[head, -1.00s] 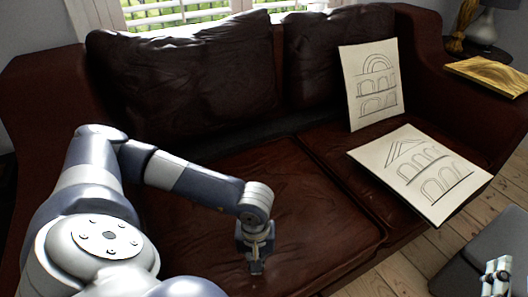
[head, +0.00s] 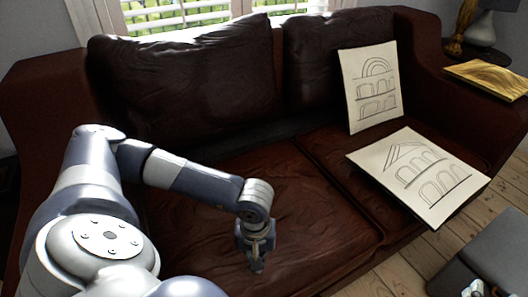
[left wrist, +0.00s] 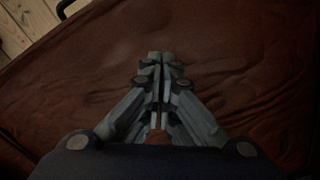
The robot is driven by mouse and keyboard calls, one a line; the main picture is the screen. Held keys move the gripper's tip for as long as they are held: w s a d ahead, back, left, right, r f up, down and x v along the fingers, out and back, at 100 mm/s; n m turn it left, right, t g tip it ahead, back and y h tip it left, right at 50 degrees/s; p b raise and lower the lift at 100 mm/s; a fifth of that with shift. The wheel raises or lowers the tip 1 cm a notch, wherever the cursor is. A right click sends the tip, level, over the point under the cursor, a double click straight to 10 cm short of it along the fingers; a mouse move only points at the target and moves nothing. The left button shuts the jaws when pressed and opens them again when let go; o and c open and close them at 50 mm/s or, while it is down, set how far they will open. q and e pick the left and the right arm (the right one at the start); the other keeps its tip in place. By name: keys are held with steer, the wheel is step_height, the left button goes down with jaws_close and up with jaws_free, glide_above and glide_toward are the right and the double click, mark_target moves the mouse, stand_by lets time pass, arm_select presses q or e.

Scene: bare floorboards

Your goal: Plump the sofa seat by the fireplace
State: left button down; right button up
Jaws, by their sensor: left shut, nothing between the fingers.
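The dark red-brown leather sofa (head: 395,225) fills the head view. Its left seat cushion (head: 310,215) has creases and looks uneven. My left gripper (head: 257,266) is over the front part of this cushion, pointing down, with its fingers shut and nothing between them. I cannot tell whether the tips touch the leather. The left wrist view shows the closed fingers (left wrist: 160,62) against the creased seat (left wrist: 235,55). No fireplace shows.
Two line-drawn arch sketches are on the sofa's right side: one upright sketch (head: 371,88) against the backrest, one flat sketch (head: 420,175) on the right seat. A yellow patterned board (head: 490,78) lies on the right armrest. Floorboards (head: 405,262) show at the front right.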

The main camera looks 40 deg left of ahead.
arm_select(q)
steer(key=shift+r, duration=0.5)
arm_select(e)
steer(key=f, duration=0.1)
steer(key=g, duration=0.1)
steer(key=f, duration=0.1)
steer(key=shift+s+d+f, duration=0.25)
steer(key=shift+s+f, duration=0.05)
steer(key=shift+f, duration=0.05)
arm_select(q)
steer(key=a, duration=0.8)
steer(key=shift+a, duration=0.15)
steer(key=a, duration=0.7)
steer(key=shift+w, duration=0.1)
steer(key=shift+a, duration=0.3)
